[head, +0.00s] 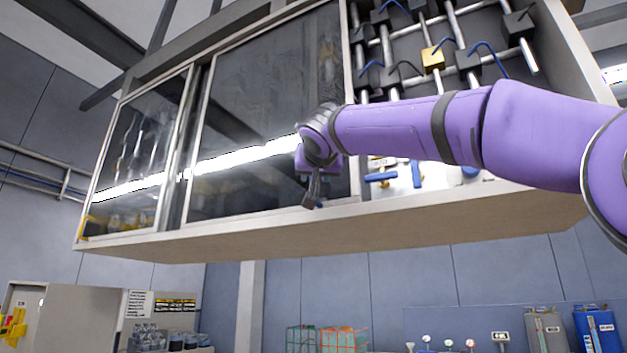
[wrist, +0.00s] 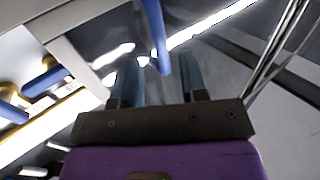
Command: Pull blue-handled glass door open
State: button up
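The large glass door (head: 255,95) fills the middle of a raised wall cabinet in the head view. My gripper (head: 312,192) is in front of the door's lower right part. In the wrist view a blue bar (wrist: 156,35), apparently the door handle, reaches down from the top edge to between my gripper's fingers (wrist: 160,80). The two fingers stand apart on either side of the bar's lower end, with gaps showing. I cannot tell whether they touch it. The handle is not clearly visible in the head view, where my wrist covers that area.
Right of the glass door, the cabinet section (head: 440,60) is uncovered and shows pipes, valves and blue levers. Blue valve handles (head: 380,178) sit below my forearm. Another glass panel (head: 135,150) is at the left. The cabinet's bottom ledge (head: 330,222) runs beneath my gripper.

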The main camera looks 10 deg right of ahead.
jog(key=s, duration=0.5)
jog(key=shift+s+a, duration=0.1)
jog(key=shift+s, duration=0.1)
dwell(0.3)
jog(key=s+d+f+g+h, duration=0.1)
jog(key=s+d+f+g, duration=0.15)
jog(key=d+f, duration=0.4)
jog(key=s+d+f+g, duration=0.2)
jog(key=s+d+f, duration=0.15)
jog(key=f, duration=0.65)
jog(key=s+d+f+g+h, duration=0.1)
jog(key=s+d+f+g, duration=0.1)
jog(key=s+d+f, duration=0.45)
jog(key=s+d+f+g+y, duration=0.1)
jog(key=s+f+g, duration=0.1)
jog(key=s+f, duration=0.3)
jog(key=s+d+f+g, duration=0.2)
jog(key=s+f, duration=0.4)
jog(key=f, duration=0.7)
jog(key=s+d+f+g+y, duration=0.1)
jog(key=s+f, duration=0.4)
jog(key=f, duration=0.5)
jog(key=shift+s+d+n+g+y, duration=0.15)
jog(key=shift+d+n+g+y, duration=0.2)
jog(key=shift+g, duration=0.3)
